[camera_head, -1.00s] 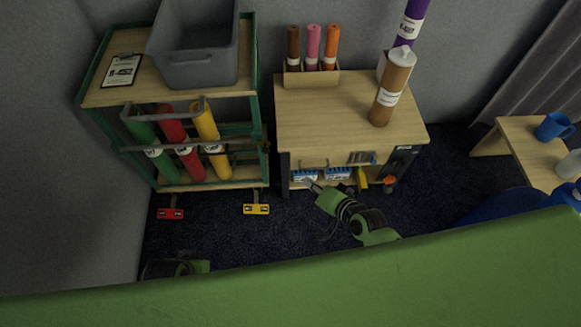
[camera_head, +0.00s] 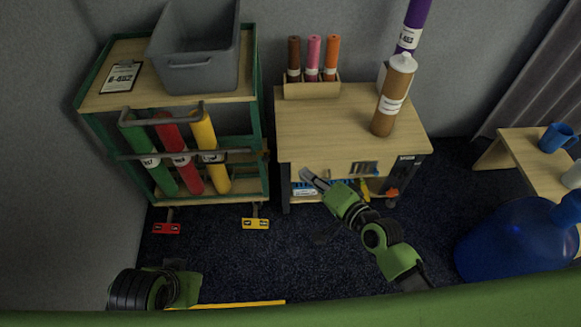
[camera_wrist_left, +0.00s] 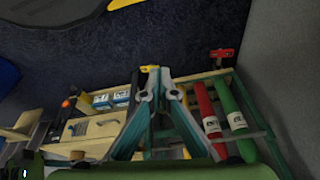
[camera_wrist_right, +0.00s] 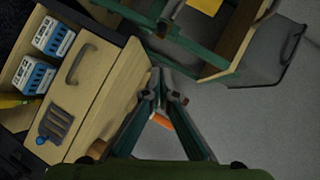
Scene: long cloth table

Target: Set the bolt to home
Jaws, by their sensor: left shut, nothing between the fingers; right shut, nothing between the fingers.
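The drawer front of the wooden cabinet (camera_head: 345,125) carries a dark slotted plate (camera_head: 362,168) with a blue knob at its end. I take this to be the bolt. In the right wrist view the slotted plate (camera_wrist_right: 60,122) has its blue knob (camera_wrist_right: 41,140) at the lower left end. My right gripper (camera_head: 308,176) is shut and empty, in front of the drawer's left part, apart from the plate. It also shows in the right wrist view (camera_wrist_right: 165,95). My left gripper shows in the left wrist view (camera_wrist_left: 161,90), shut and empty; only its arm shows in the head view.
Blue-white boxes (camera_wrist_right: 45,55) and a yellow item sit on the shelf below the drawer handle (camera_wrist_right: 80,63). A green-framed rack (camera_head: 262,130) with coloured rolls stands left. Blue bottle (camera_head: 515,245) at right.

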